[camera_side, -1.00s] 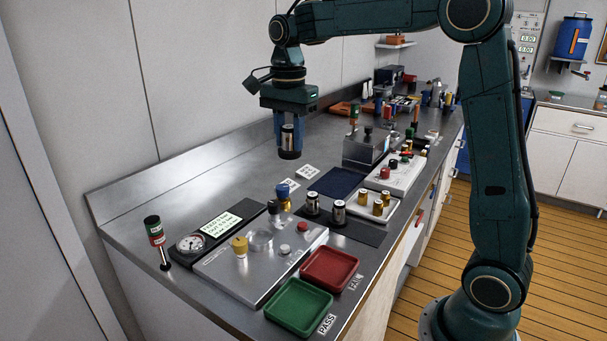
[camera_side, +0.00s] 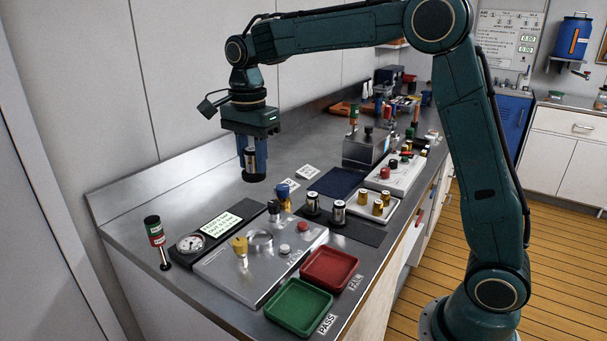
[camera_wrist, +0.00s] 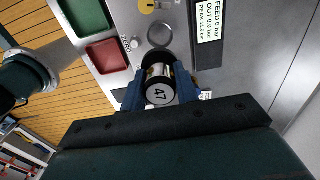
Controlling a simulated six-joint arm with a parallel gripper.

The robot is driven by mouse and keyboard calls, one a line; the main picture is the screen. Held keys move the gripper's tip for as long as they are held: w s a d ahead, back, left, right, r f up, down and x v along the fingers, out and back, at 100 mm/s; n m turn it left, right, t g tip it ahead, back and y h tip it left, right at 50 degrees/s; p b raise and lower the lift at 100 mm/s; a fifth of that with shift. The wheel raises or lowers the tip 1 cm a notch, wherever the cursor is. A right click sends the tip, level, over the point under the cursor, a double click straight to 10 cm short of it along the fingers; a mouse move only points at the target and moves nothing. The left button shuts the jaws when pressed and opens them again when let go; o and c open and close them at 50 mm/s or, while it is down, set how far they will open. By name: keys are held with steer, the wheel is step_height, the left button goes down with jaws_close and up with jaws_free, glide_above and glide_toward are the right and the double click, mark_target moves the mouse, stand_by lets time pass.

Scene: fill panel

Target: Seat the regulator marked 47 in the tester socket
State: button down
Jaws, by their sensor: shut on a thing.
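My gripper (camera_side: 253,165) is shut on a silver and black cylindrical regulator (camera_side: 251,160) and holds it upright, well above the bench. In the wrist view the regulator (camera_wrist: 160,92) shows the number 47 on its end, between the blue fingers of my gripper (camera_wrist: 160,94). The tester socket (camera_side: 260,240) is a round ring on the silver tester panel (camera_side: 225,266), below and in front of the gripper. The socket (camera_wrist: 160,35) looks empty in the wrist view, beyond the held regulator.
A green tray (camera_side: 298,305) and a red tray (camera_side: 330,268) lie in front. Two more regulators (camera_side: 338,212) stand on a dark mat. A red-green beacon (camera_side: 155,235) stands at the left.

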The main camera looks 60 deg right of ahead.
mark_target(254, 176)
step_height(254, 176, down, 12)
steer(key=shift+f, duration=0.1)
stand_by(0.4)
steer(key=shift+f, duration=2.1)
steer(key=c, duration=1.1)
jaws_free()
steer(key=shift+o, duration=0.2)
steer(key=shift+r, duration=0.1)
step_height(254, 176, up, 11)
steer(key=shift+r, duration=0.4)
